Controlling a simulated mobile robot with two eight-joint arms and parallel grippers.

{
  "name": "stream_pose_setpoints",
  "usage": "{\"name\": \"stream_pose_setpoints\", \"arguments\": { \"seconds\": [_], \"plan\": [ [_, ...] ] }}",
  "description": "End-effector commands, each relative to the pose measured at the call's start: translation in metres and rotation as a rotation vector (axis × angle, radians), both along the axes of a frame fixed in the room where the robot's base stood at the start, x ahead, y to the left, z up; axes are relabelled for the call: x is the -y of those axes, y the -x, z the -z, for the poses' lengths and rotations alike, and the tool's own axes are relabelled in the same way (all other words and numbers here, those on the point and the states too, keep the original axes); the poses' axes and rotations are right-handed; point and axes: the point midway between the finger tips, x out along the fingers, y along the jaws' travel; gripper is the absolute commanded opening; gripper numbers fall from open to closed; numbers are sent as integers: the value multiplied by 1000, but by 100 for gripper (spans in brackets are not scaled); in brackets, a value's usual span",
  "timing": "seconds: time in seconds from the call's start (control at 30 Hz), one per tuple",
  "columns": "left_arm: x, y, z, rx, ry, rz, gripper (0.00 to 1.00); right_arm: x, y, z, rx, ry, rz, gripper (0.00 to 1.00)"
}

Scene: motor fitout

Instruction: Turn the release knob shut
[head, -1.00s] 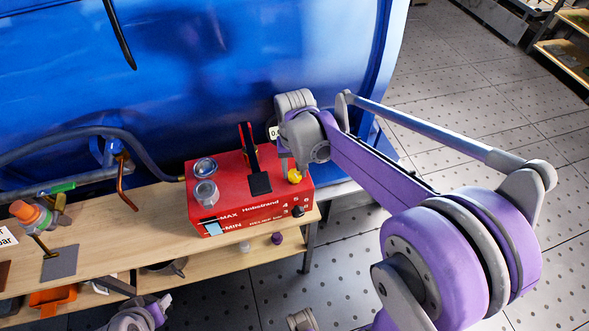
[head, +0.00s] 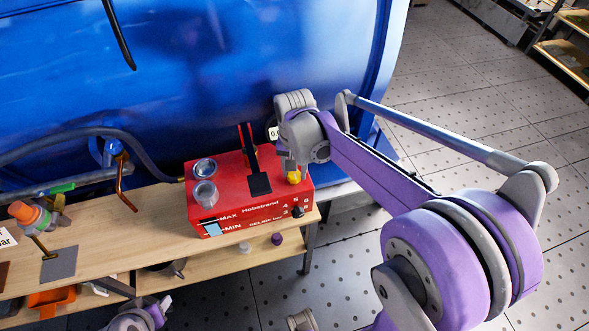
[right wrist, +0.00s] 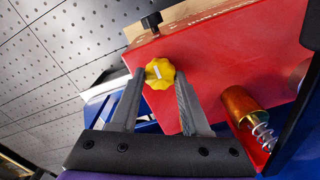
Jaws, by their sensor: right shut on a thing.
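The release knob (right wrist: 159,74) is yellow and lobed, with a white line on its face. It sits on the red pump box (head: 230,205), near its right end in the head view, where the knob (head: 293,177) is partly covered. My right gripper (head: 292,168) reaches down to it from above. In the right wrist view, the two fingers of my right gripper (right wrist: 158,76) are shut on opposite sides of the knob. My left gripper's fingers do not show.
The box stands on a wooden bench (head: 130,232) against a large blue tank (head: 230,60). A black lever (head: 258,182) rises beside the knob. A black knob (head: 298,211) is on the box front. A copper-coloured cylinder with a spring (right wrist: 243,108) lies close to the right finger.

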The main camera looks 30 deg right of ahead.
Motion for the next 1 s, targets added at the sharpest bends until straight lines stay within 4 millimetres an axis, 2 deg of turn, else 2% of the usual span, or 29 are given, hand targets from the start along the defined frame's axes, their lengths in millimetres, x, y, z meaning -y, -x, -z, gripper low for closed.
{"name": "stream_pose_setpoints", "arguments": {
  "seconds": [0.03,0.07,0.2,0.57,0.67,1.0],
  "plan": [
    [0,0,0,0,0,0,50,0,0,0,1,1,1,0],
    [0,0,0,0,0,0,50,0,0,0,1,1,1,50],
    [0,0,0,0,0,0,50,0,0,0,0,0,1,75],
    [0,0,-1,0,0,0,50,0,0,-4,0,0,0,76],
    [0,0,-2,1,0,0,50,0,0,-16,0,0,0,76],
    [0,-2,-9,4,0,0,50,0,0,-83,0,0,0,76]
  ]
}}
